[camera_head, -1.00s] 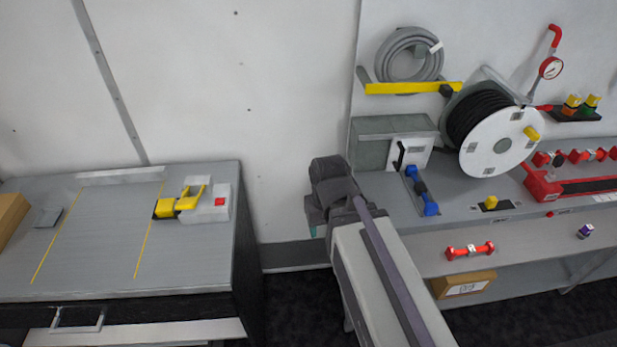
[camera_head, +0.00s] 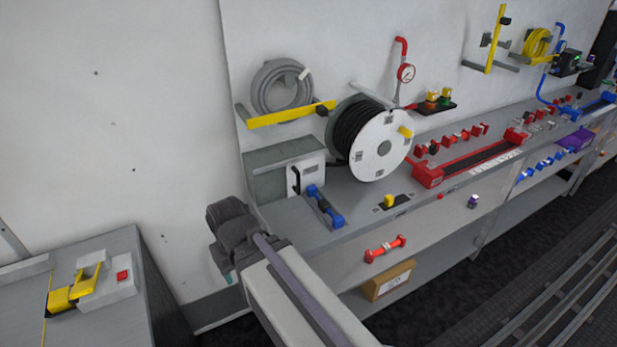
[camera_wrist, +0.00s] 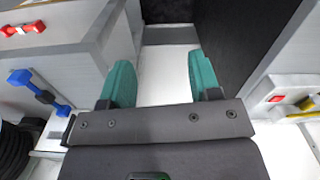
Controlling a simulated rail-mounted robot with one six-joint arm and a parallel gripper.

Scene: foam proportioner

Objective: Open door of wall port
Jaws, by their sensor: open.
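A grey box with a white front panel and a black lever (camera_head: 294,180) stands against the wall at the left end of the right bench. It may be the wall port; its front looks closed, but I cannot tell for sure. My gripper (camera_wrist: 158,78) is open and empty, its two teal fingers apart in the wrist view. In the head view my wrist is just left of and in front of the box, with the fingers mostly hidden. The wrist view looks into the gap between the two benches, and the box front is not clearly seen there.
A yellow bracket (camera_head: 290,115) sticks out above. The left bench (camera_head: 110,315) holds a yellow tool (camera_head: 72,290). Bare wall fills the space between the benches.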

